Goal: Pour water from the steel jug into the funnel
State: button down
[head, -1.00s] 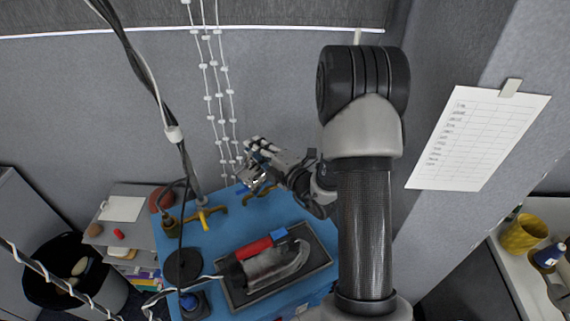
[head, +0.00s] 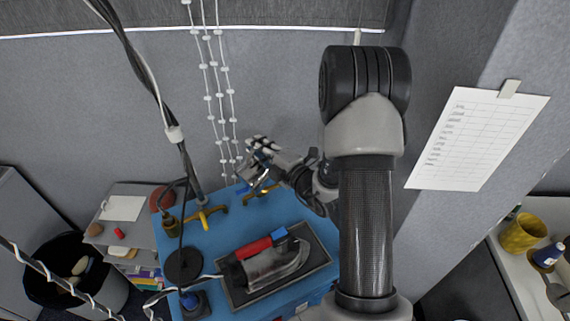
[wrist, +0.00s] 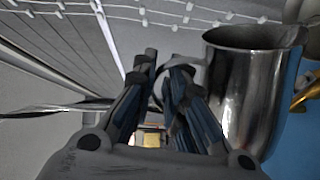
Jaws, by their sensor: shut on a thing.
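The steel jug (wrist: 245,95) is a shiny metal vessel at the right of the wrist view, with its rim up and close to upright in that picture. My gripper (wrist: 160,75) is shut on its handle, which shows only partly between and beside the fingers. In the head view my gripper (head: 262,148) is at the back of the blue table, and the jug is small and mostly hidden by it. I cannot make out the funnel for sure in either view. The water inside the jug cannot be seen.
On the blue table (head: 222,238) are a yellow-footed stand (head: 208,216) and an iron with a red handle (head: 270,262) on a dark tray (head: 318,258). Beaded white cords (head: 212,97) hang behind my gripper. A dark cable (head: 150,90) hangs at left.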

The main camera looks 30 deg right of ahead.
aim_at(250, 154)
jog(key=shift+w+d+r+m+p, duration=0.15)
jog(key=shift+d+r+m+p, duration=0.15)
jog(key=shift+d+p, duration=0.35)
jog(key=shift+w+d+r+m+p, duration=0.2)
jog(key=shift+d+m+p, duration=0.2)
jog(key=shift+d, duration=0.3)
dwell(1.2)
jog(key=shift+w+d+r+m+p, duration=0.1)
jog(key=shift+d+r+m+p, duration=0.2)
jog(key=shift+d+m+p, duration=0.55)
dwell(1.3)
jog(key=shift+a, duration=0.2)
jog(key=a+n+b, duration=0.1)
jog(key=a+f+n+b, duration=0.1)
jog(key=a+b, duration=0.1)
jog(key=s+a+f+n+b, duration=0.1)
jog(key=a+b, duration=0.1)
jog(key=shift+f, duration=0.1)
jog(key=shift+a+n, duration=0.15)
jog(key=shift+n, duration=0.1)
jog(key=shift+s+a+f+n+b, duration=0.15)
jog(key=shift+a+f+n+b, duration=0.15)
jog(key=shift+f+n+b, duration=0.4)
jog(key=shift+s+a+r+b, duration=0.1)
jog(key=shift+a+r+b, duration=0.05)
jog(key=shift+a+b, duration=0.2)
jog(key=shift+a+r+n, duration=0.15)
jog(key=shift+a+n, duration=0.15)
jog(key=shift+n, duration=0.1)
